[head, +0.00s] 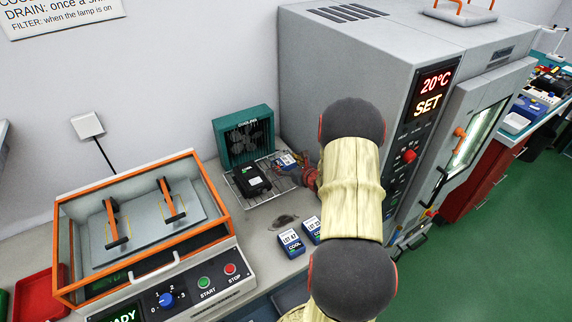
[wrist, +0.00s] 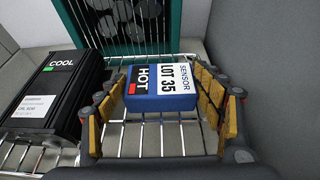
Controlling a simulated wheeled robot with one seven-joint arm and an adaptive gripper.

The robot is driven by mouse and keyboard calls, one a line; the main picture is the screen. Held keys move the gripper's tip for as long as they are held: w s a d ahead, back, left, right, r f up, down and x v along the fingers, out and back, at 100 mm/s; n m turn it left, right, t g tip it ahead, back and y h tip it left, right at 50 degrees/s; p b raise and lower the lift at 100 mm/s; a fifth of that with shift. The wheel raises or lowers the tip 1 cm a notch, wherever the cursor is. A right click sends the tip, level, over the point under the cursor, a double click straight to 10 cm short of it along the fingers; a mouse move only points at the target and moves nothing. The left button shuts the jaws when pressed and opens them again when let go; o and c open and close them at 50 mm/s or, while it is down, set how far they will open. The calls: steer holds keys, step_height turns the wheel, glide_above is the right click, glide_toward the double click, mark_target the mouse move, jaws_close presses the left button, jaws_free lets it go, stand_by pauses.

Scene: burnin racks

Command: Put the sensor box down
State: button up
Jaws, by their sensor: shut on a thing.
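The sensor box (wrist: 160,84) is blue with a white label reading SENSOR LOT 35 and a black band marked HOT beside a red square. My gripper (wrist: 160,92) has its padded fingers on either side of it and is shut on it. The box is over the wire rack (wrist: 135,150), in front of the teal fan unit; I cannot tell whether it touches the wires. In the head view the box (head: 286,160) shows small at the rack's right part, with my gripper (head: 303,170) beside it, partly hidden by my arm.
A black box marked COOL (wrist: 55,92) lies on the rack left of the sensor box. The teal fan (head: 244,137) stands behind. Blue boxes (head: 291,243) sit on the bench in front. A grey oven (head: 350,60) stands right, an orange-framed machine (head: 150,225) left.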

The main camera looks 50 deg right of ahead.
steer(key=shift+f, duration=0.2)
steer(key=o, duration=1.3)
steer(key=shift+r, duration=0.1)
steer(key=shift+r, duration=0.2)
steer(key=p+v, duration=0.2)
steer(key=v, duration=1)
steer(key=shift+f, duration=0.15)
